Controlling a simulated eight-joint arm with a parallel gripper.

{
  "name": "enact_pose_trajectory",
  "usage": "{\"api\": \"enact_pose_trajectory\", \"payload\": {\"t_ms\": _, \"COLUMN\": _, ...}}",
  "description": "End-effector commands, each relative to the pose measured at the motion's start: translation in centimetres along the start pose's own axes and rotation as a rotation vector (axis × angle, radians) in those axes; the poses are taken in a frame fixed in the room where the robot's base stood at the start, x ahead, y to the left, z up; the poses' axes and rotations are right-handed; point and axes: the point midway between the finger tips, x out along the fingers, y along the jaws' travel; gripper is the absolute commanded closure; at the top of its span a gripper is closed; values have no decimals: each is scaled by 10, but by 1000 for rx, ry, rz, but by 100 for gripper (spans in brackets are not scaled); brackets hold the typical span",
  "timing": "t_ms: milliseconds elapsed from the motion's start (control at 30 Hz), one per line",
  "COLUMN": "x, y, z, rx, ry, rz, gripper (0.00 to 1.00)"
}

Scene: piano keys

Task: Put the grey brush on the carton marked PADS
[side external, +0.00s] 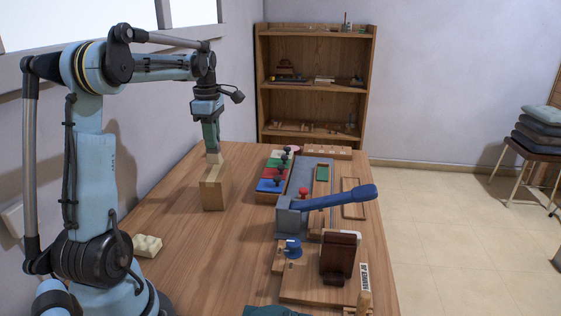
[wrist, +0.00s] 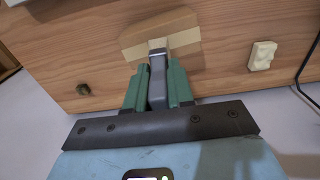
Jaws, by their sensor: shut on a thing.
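My gripper (side external: 211,148) points down over the cardboard carton (side external: 214,188) on the left part of the table. In the wrist view its green fingers (wrist: 157,78) are shut on the grey brush (wrist: 157,83), one finger on each side. The brush's pale end sticks out beyond the fingertips toward the carton (wrist: 135,45). In the side view a pale end (side external: 214,157) shows just above the carton's top; I cannot tell whether it touches. No PADS marking is readable in either view.
A cream block (side external: 147,245) lies nearer the arm's base. To the right are a tray of coloured blocks with dark knobs (side external: 272,178), a grey press with a long blue lever (side external: 335,198) and a dark brown holder (side external: 339,256). The table between carton and press is clear.

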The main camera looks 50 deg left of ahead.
Motion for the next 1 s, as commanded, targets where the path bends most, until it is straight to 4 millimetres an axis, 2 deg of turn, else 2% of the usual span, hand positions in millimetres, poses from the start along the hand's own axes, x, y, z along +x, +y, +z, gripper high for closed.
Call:
{"api": "enact_pose_trajectory", "payload": {"t_ms": 100, "x": 15, "y": 0, "z": 0, "rx": 0, "ry": 0, "rz": 0, "gripper": 100}}
{"api": "enact_pose_trajectory", "payload": {"t_ms": 200, "x": 21, "y": 0, "z": 0, "rx": 0, "ry": 0, "rz": 0, "gripper": 100}}
{"api": "enact_pose_trajectory", "payload": {"t_ms": 600, "x": 25, "y": 0, "z": 0, "rx": 0, "ry": 0, "rz": 0, "gripper": 100}}
{"api": "enact_pose_trajectory", "payload": {"t_ms": 633, "x": 25, "y": 0, "z": 0, "rx": 0, "ry": 0, "rz": 0, "gripper": 73}}
{"api": "enact_pose_trajectory", "payload": {"t_ms": 767, "x": 25, "y": 0, "z": 0, "rx": 0, "ry": 0, "rz": 0, "gripper": 53}}
{"api": "enact_pose_trajectory", "payload": {"t_ms": 1000, "x": 25, "y": 0, "z": 0, "rx": 0, "ry": 0, "rz": 0, "gripper": 52}}
